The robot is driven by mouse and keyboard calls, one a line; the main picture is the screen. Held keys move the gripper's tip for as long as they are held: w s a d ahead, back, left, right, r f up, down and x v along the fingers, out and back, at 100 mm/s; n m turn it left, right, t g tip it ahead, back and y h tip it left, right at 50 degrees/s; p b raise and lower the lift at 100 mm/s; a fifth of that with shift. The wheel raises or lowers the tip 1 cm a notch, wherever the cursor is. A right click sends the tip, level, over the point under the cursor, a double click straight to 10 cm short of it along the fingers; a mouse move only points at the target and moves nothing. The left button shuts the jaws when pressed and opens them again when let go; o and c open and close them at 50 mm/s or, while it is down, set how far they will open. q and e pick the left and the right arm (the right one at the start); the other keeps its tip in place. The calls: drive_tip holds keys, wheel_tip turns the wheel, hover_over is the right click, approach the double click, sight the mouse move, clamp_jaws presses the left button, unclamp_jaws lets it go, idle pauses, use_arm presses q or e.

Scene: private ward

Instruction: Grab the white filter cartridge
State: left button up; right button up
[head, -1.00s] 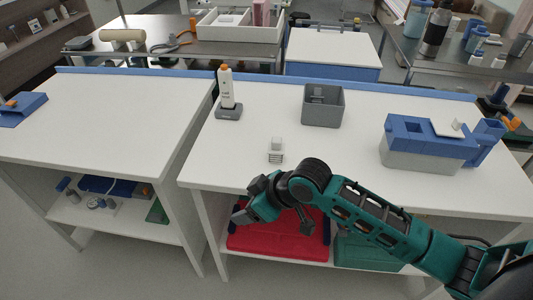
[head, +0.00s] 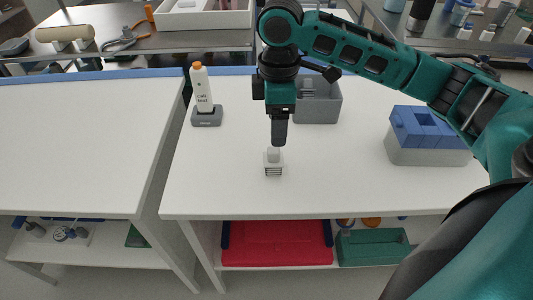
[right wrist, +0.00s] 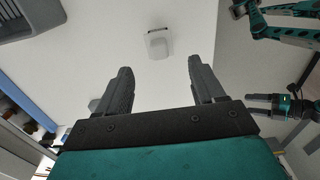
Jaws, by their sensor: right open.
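The white filter cartridge (head: 273,156) appears to be the small white piece standing on a small slotted white base on the right-hand bench, near its front. In the right wrist view the white piece (right wrist: 159,45) lies ahead of the fingertips. My right gripper (head: 279,141) points down just behind and above it in the head view. In the right wrist view this gripper (right wrist: 160,66) is open, with nothing between its fingers. My left gripper (right wrist: 270,103) seems to show small at the right of the wrist view; its jaws are unclear. It is not in the head view.
A white bottle with an orange cap (head: 202,88) stands in a grey holder to the left. A grey bin (head: 318,108) is close behind my right gripper. A blue and grey box (head: 428,140) stands to the right. The bench front around the cartridge is clear.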

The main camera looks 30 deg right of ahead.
sight(275, 159)
drive_tip(key=f+b, duration=0.1)
drive_tip(key=f, duration=0.5)
drive_tip(key=shift+s, duration=0.2)
drive_tip(key=shift+f, duration=0.55)
drive_tip(key=f, duration=0.2)
drive_tip(key=f+b, duration=0.1)
drive_tip(key=shift+w+f, duration=0.3)
drive_tip(key=shift+f, duration=0.5)
use_arm(q)
drive_tip(key=shift+d+f, duration=0.15)
drive_tip(key=shift+f, duration=0.4)
drive_tip(key=shift+d+f, duration=0.15)
drive_tip(key=shift+f, duration=0.35)
use_arm(e)
drive_tip(key=shift+c, duration=0.5)
use_arm(q)
drive_tip(key=shift+s+a+f, duration=0.1)
drive_tip(key=shift+s+a, duration=0.05)
drive_tip(key=shift+s, duration=0.05)
use_arm(e)
drive_tip(key=c, duration=0.7)
